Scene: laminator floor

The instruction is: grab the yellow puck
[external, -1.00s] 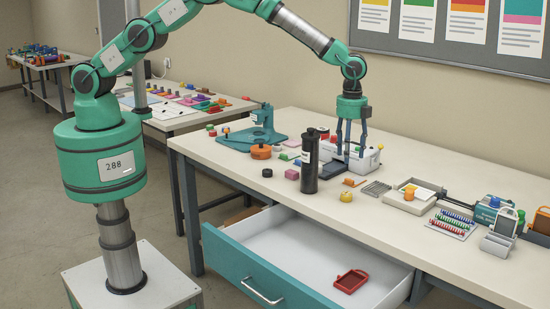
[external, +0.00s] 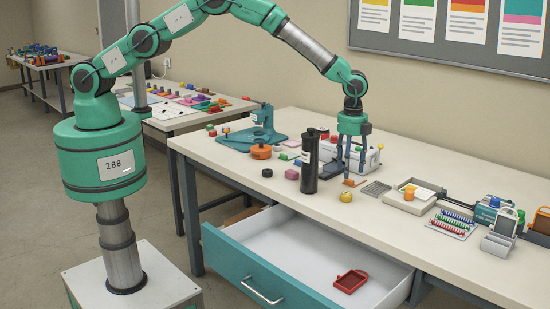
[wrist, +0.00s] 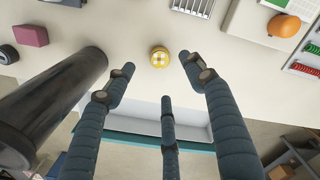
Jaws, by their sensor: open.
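The yellow puck (external: 346,196) lies on the pale worktop near its front edge, just right of the black cylinder. In the wrist view the puck (wrist: 159,57) is small and round, with pale patches on top. My gripper (external: 351,172) has three dark fingers and is open and empty above the worktop, behind the puck in the external view. In the wrist view my gripper (wrist: 159,74) has its fingertips spread around the near side of the puck, which shows between and slightly beyond them. I see no contact.
A tall black cylinder (external: 309,165) stands close on the left of the fingers. A pink block (external: 292,174), a metal grid (external: 376,188) and a tray with an orange-yellow item (external: 409,190) lie nearby. The open drawer (external: 300,249) is below the worktop's front edge.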

